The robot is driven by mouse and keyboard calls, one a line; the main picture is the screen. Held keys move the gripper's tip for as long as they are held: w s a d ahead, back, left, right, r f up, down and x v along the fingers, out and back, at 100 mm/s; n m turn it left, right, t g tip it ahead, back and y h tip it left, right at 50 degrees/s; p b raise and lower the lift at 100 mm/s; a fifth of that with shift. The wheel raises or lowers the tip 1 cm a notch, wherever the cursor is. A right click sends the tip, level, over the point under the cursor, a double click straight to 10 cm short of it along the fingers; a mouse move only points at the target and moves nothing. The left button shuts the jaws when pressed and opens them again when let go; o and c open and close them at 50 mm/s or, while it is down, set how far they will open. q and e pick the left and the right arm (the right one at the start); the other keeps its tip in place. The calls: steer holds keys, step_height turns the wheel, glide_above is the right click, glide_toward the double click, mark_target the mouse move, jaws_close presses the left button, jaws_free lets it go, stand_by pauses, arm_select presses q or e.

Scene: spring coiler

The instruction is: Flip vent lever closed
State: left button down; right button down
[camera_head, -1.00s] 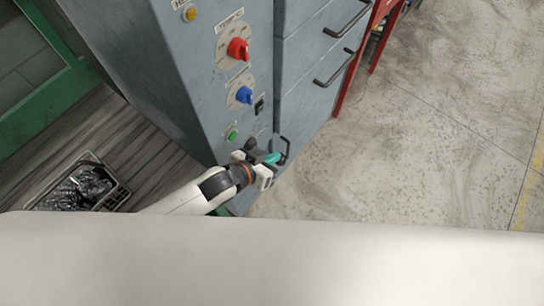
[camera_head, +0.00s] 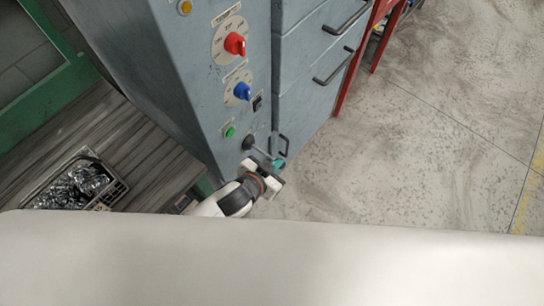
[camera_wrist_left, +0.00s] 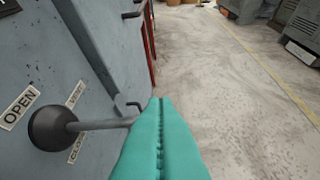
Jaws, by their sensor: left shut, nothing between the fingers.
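The vent lever (camera_head: 249,143) is a dark round hub with a grey rod on the lower panel of the blue-grey machine. In the left wrist view the vent lever (camera_wrist_left: 83,125) points right, out from the panel, and its far end reaches the fingers' left edge. I cannot tell whether they touch. An OPEN label (camera_wrist_left: 19,108) is left of the hub; a partly hidden label, seemingly CLOSED, is behind and below the rod. My left gripper (camera_head: 279,165) has teal fingers, which are shut and empty beside the rod's end (camera_wrist_left: 160,128). My right gripper is out of view.
Above the lever are a green button (camera_head: 230,131), a blue knob (camera_head: 242,91) and a red knob (camera_head: 235,44). Drawers with black handles (camera_head: 333,66) are to the right. A bin (camera_head: 112,190) of metal parts is at left. The floor at right is clear.

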arm_select(q)
step_height(320, 180, down, 7)
steer(key=m+t+y+b, duration=0.1)
steer(key=b, duration=0.3)
steer(key=shift+s+d+m+t+y, duration=0.3)
steer(key=shift+s+d, duration=0.05)
steer(key=shift+f, duration=0.2)
